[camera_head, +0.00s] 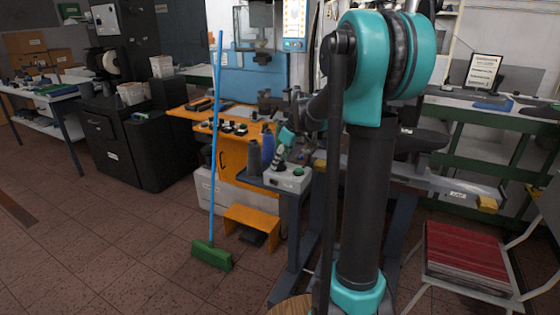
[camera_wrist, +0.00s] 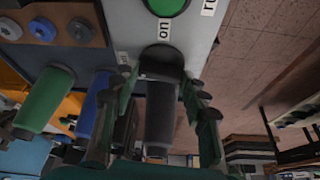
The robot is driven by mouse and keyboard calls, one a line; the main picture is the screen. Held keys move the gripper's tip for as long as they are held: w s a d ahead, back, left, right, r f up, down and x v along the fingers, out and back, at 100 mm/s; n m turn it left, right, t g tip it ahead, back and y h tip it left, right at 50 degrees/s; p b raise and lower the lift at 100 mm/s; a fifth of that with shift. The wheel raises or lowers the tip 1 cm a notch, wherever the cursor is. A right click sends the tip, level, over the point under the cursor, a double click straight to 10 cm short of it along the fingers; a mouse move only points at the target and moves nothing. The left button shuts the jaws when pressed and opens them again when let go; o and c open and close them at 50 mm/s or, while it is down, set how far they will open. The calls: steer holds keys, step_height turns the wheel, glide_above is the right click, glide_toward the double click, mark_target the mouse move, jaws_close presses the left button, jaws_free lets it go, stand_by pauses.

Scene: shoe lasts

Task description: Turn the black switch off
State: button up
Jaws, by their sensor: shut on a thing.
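The black switch (camera_wrist: 160,115) shows in the middle of the wrist view as a dark lever on a grey box (camera_wrist: 125,30). A label reading "on" lies beside its base. My gripper (camera_wrist: 161,82) has a finger on each side of the lever and is shut on it. In the head view the grey box (camera_head: 290,183) stands on a narrow stand, and my gripper (camera_head: 281,152) is at its top left. The lever is too small and covered to make out there.
A round green button (camera_wrist: 166,5) sits on the same box. Green (camera_wrist: 45,98) and blue (camera_wrist: 92,105) handles stand left of my gripper in the wrist view. A broom (camera_head: 215,130), an orange step (camera_head: 251,220) and a red-seated chair (camera_head: 466,255) stand nearby. Floor is open at front left.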

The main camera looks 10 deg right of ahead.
steer(key=shift+d+n+g, duration=0.1)
steer(key=shift+n+g, duration=0.2)
steer(key=shift+n, duration=0.5)
steer(key=o, duration=1.2)
steer(key=shift+y, duration=0.3)
steer(key=shift+c, duration=0.2)
steer(key=shift+r, duration=0.1)
steer(key=v, duration=1.1)
steer(key=shift+r, duration=0.4)
steer(key=shift+s, duration=0.15)
